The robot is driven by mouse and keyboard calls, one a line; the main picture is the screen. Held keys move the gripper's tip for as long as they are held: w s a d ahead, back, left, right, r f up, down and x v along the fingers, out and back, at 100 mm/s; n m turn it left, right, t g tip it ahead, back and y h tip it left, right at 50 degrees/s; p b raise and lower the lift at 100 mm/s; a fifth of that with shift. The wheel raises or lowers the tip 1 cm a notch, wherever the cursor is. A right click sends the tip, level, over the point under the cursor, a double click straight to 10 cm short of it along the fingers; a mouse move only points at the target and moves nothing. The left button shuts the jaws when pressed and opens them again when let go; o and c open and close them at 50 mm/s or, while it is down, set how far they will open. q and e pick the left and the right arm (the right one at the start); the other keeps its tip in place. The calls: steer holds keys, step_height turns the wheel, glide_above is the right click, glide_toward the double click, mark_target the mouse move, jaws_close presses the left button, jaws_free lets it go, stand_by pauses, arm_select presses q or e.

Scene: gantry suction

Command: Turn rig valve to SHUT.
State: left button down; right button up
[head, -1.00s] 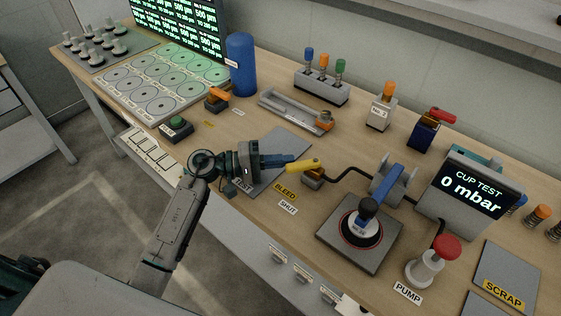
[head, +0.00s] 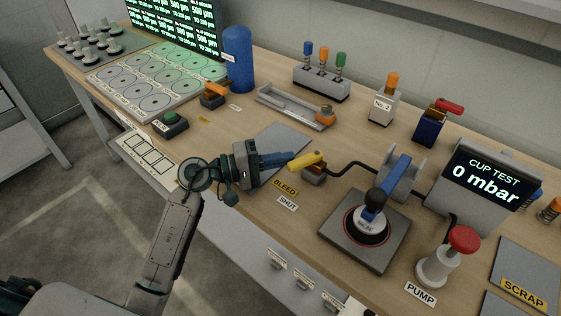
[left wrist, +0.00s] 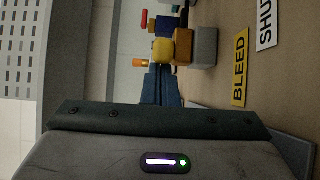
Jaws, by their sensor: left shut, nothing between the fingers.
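The rig valve has a yellow lever (head: 305,160) on a small brown-and-grey body (head: 314,175). The lever lies slantwise, its free end to the left, above the yellow BLEED label (head: 285,187). The white SHUT label (head: 287,204) lies just in front of BLEED. My left gripper (head: 291,157) is shut and empty, its blue fingertips close against the left end of the lever. In the left wrist view the fingertips (left wrist: 161,72) point at the yellow lever end (left wrist: 160,50); I cannot tell if they touch. My right gripper is out of view.
A suction cup stand (head: 365,235), the red PUMP button (head: 464,239) and the CUP TEST display (head: 484,184) reading 0 mbar stand to the right. A grey plate (head: 280,145) lies behind my gripper.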

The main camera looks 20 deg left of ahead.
arm_select(q)
steer(key=n+t+y, duration=0.1)
steer(key=n+t, duration=0.1)
steer(key=shift+s+d+t+y, duration=0.2)
steer(key=shift+s+t+y, duration=0.1)
steer(key=shift+s+y, duration=0.1)
steer(key=shift+s+d+n+t+y+b, duration=0.25)
steer(key=shift+s+n+t+y+b, duration=0.1)
steer(key=shift+n+t+y, duration=0.4)
steer(key=shift+s+d+b, duration=0.3)
steer(key=shift+s+b, duration=0.05)
steer(key=shift+b, duration=0.05)
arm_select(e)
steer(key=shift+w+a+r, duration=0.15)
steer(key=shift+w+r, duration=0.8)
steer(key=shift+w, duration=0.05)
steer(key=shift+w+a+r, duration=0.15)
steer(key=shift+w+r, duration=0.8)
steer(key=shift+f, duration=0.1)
